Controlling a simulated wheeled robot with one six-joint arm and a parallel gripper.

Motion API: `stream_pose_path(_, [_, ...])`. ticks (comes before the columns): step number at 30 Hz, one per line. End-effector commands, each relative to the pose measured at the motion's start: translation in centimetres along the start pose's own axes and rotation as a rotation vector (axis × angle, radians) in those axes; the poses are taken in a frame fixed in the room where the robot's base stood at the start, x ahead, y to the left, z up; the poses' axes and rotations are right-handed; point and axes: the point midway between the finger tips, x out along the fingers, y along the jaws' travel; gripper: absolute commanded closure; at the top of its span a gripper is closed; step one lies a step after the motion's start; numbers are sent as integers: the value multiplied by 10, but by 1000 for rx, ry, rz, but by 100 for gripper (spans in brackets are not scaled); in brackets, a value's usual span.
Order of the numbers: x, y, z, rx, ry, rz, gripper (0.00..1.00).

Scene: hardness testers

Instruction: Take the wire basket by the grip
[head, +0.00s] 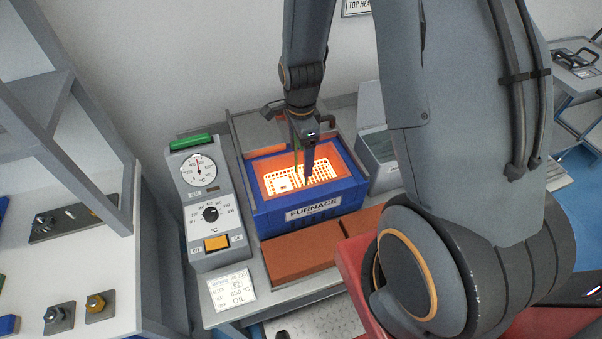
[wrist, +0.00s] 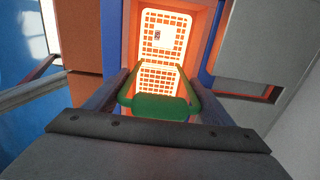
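The wire basket (head: 285,181) sits inside the glowing blue furnace (head: 309,216). It also shows in the wrist view (wrist: 160,52) as a bright yellow-orange lattice. Its green grip (wrist: 160,107) rises toward the wrist camera on two green side arms. My gripper (head: 308,174) points down into the furnace mouth. In the wrist view, its two fingers (wrist: 158,78) stand well apart, one on each side of the grip. The gripper looks open; whether either finger touches the grip is not clear. In the head view the grip is mostly hidden behind my gripper.
Hot furnace walls surround the basket closely. A control panel with dials (head: 205,205) stands left of the furnace, with orange-brown bricks (head: 300,255) in front. A grey box (head: 378,158) stands at the right. A small light piece (wrist: 163,35) lies in the basket.

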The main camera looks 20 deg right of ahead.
Motion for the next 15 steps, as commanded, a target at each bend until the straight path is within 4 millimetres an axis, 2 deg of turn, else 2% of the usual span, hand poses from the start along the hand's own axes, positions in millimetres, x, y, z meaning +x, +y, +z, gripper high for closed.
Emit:
stream_pose_path(1, [0, 0, 0, 0, 0, 0, 39])
stream_pose_path(7, [0, 0, 0, 0, 0, 1, 72])
stream_pose_path(15, [-1, 0, 0, 0, 0, -1, 74])
